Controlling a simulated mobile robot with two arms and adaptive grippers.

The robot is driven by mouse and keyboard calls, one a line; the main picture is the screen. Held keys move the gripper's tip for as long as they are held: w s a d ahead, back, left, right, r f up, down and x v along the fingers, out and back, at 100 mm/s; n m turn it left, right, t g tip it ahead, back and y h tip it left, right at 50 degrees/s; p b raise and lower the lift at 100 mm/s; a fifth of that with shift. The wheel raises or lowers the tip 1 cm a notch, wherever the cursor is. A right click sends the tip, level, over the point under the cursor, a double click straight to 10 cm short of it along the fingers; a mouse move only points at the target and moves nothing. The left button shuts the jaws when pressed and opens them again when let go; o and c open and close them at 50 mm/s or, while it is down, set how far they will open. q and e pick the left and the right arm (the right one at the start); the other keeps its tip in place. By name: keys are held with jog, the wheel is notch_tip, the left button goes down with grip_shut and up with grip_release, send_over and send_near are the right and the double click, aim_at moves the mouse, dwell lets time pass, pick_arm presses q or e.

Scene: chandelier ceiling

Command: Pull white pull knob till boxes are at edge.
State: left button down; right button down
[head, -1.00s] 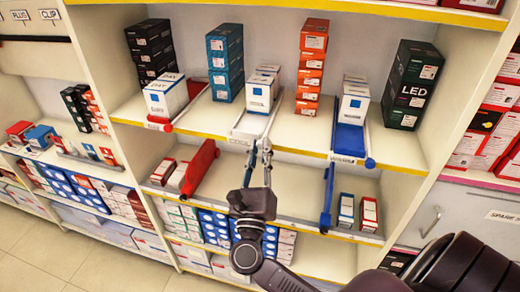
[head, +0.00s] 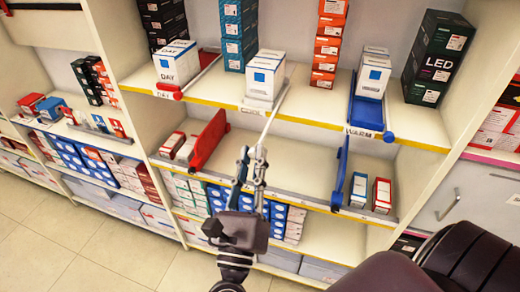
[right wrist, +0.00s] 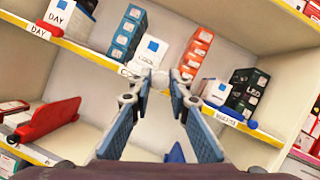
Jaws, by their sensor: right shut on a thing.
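My right gripper (head: 253,156) is in front of the shelf unit, below the edge of the middle shelf. It is shut on the white pull knob, which is mostly hidden between the fingertips; it shows in the right wrist view (right wrist: 160,83). A thin white rod (head: 269,124) runs from the fingertips up to the shelf edge. The white boxes with a blue square (head: 265,76) stand upright above, their front at or very near the yellow shelf edge (head: 225,101). They also show in the right wrist view (right wrist: 149,51). My left gripper is not in view.
White DAY boxes (head: 177,63) with a red knob (head: 177,95) stand left; white boxes (head: 374,71) on a blue slide with a blue knob (head: 388,137) stand right. Below are a red divider (head: 209,139), a blue divider (head: 341,174) and small boxes. The lower shelf's middle is clear.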

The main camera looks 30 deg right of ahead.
jog(key=c, duration=2.1)
grip_release()
jog(key=v, duration=1.2)
jog(key=shift+a, duration=0.1)
